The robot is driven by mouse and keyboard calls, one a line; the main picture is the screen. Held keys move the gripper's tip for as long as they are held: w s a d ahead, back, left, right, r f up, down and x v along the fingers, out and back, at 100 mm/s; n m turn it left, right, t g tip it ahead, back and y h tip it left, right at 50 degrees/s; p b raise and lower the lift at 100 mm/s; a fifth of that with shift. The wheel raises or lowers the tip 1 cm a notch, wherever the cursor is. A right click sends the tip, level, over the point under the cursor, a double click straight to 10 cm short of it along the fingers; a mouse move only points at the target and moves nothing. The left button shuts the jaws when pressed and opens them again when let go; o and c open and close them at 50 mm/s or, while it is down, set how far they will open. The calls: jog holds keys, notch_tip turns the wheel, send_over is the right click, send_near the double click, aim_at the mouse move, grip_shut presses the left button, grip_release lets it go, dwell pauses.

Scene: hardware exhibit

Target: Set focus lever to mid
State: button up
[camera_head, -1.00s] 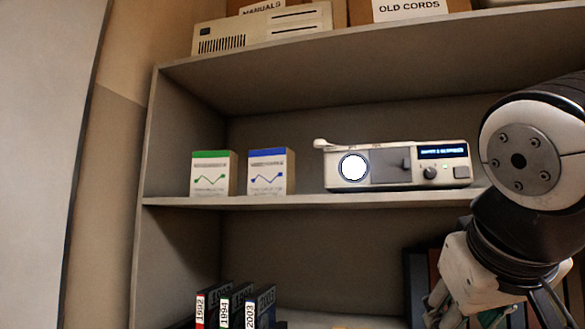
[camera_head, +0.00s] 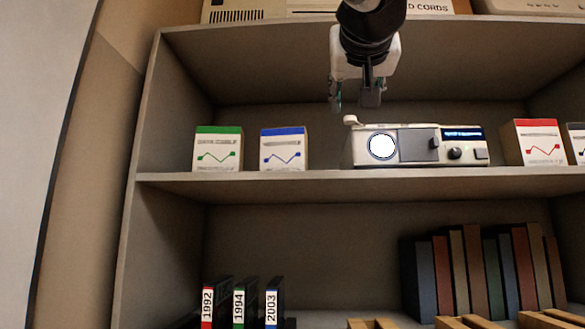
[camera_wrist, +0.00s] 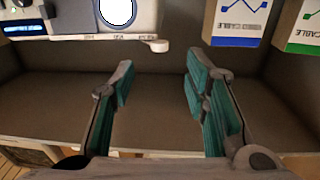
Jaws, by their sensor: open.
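A cream projector (camera_head: 365,157) with a round white lens, a grey panel, a blue display and a dark knob stands on the middle shelf. A small cream lever with a rounded end (camera_head: 350,119) sticks out at its upper left corner; I take it for the focus lever. My gripper (camera_head: 353,100) hangs just above this lever, open and empty, fingers pointing down. In the wrist view, upside down, the lever end (camera_wrist: 158,46) appears between the lines of the two green-padded fingers (camera_wrist: 158,72), beyond their tips and apparently not touched. I cannot read the lever's marks.
A blue-topped box (camera_head: 284,151) and a green-topped box (camera_head: 218,150) stand left of the projector, a red-topped box (camera_head: 540,144) right of it. The upper shelf board (camera_head: 260,50) is close above my gripper. Binders and books fill parts of the lower shelf.

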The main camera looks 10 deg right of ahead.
aim_at(351, 119)
jog(key=p+x, duration=0.2)
jog(key=x, duration=0.8)
jog(key=shift+w, duration=0.25)
jog(key=shift+c, duration=0.4)
grip_shut()
